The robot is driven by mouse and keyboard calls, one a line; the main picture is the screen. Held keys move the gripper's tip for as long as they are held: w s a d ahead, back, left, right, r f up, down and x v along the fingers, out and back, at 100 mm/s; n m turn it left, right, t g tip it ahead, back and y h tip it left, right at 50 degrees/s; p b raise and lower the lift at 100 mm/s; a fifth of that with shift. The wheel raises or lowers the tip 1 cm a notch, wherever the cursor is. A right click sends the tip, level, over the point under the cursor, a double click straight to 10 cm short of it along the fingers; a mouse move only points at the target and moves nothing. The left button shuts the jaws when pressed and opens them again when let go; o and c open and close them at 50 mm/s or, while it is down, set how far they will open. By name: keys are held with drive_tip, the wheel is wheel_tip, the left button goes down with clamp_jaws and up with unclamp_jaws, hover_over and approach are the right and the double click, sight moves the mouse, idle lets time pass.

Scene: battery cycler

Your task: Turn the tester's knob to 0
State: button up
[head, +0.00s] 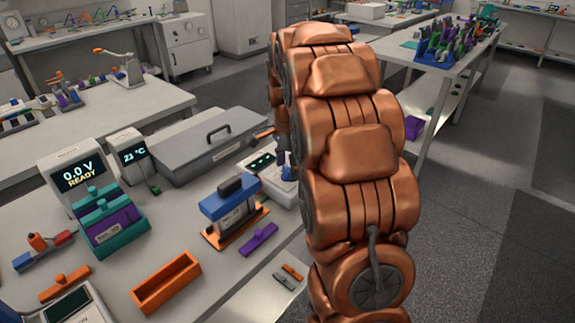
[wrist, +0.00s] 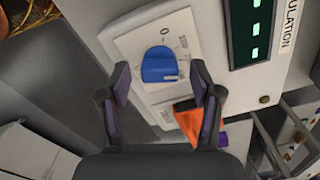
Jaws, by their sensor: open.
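The tester is a white box (wrist: 85,15) with a dark display showing green segments (wrist: 249,25). Its blue knob (wrist: 161,66) sits on a pale dial plate with a 0 mark at the top in the wrist view. A small light mark shows at the knob's lower right edge, away from the 0. My gripper (wrist: 160,75) is open, with one finger on each side of the knob. Gaps show between fingers and knob; I cannot tell how deep they reach. In the head view the tester (head: 257,163) is partly hidden by my arm.
An orange part (wrist: 188,122) lies below the knob, by the right finger. In the head view a blue clamp device (head: 228,200), a purple block (head: 258,238) and a grey case (head: 212,140) stand nearby. An orange tray (head: 166,283) is at the front.

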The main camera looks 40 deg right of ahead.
drive_tip(key=c, duration=1.1)
drive_tip(key=shift+c, duration=0.2)
drive_tip(key=shift+n, duration=0.3)
drive_tip(key=n+b, duration=0.2)
drive_tip(key=shift+f+n, duration=0.1)
drive_tip(key=shift+n, duration=0.2)
drive_tip(key=n+b, duration=0.2)
drive_tip(key=n, duration=0.2)
drive_tip(key=shift+n, duration=0.3)
drive_tip(key=n+b, duration=0.1)
drive_tip(key=n, duration=0.3)
drive_tip(key=shift+n+b, duration=0.45)
drive_tip(key=shift+n, duration=1.55)
